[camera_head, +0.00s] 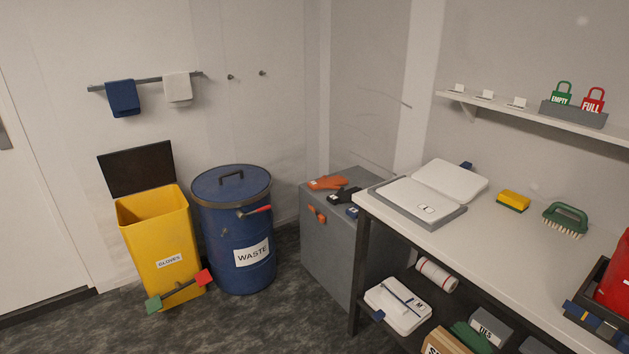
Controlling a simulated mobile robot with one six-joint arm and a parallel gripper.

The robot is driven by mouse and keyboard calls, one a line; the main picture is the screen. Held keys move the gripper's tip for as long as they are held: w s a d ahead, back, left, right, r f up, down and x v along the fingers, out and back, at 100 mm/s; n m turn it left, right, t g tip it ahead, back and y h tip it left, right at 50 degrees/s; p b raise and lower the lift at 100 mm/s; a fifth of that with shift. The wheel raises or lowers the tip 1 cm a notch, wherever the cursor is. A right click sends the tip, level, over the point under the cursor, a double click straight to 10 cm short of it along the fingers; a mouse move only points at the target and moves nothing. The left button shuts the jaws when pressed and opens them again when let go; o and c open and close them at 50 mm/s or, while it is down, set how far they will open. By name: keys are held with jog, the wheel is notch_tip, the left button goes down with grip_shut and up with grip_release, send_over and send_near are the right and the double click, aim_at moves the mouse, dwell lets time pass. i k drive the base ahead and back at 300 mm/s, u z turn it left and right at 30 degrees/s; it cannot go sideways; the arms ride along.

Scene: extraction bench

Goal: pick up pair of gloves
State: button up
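An orange item (327,183) that looks like a pair of gloves lies flat on top of the grey cabinet (330,246), near its back left. A black item (345,195), possibly another pair of gloves, lies just right of it. A small dark blue item with a white tag (353,212) sits close to the bench edge. These are too small to tell for certain. My gripper does not show in this view.
A yellow bin labelled GLOVES (155,235) stands open at left, with a red-and-green-ended bar low at its front. A blue WASTE drum (222,225) stands beside it. The white bench (500,240) borders the cabinet on the right. Dark floor (250,325) lies clear in front.

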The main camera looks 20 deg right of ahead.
aim_at(324, 182)
jog(key=u, duration=0.45)
jog(key=i, duration=0.8)
jog(key=u, duration=0.45)
jog(key=i, duration=0.7)
jog(key=u, duration=0.2)
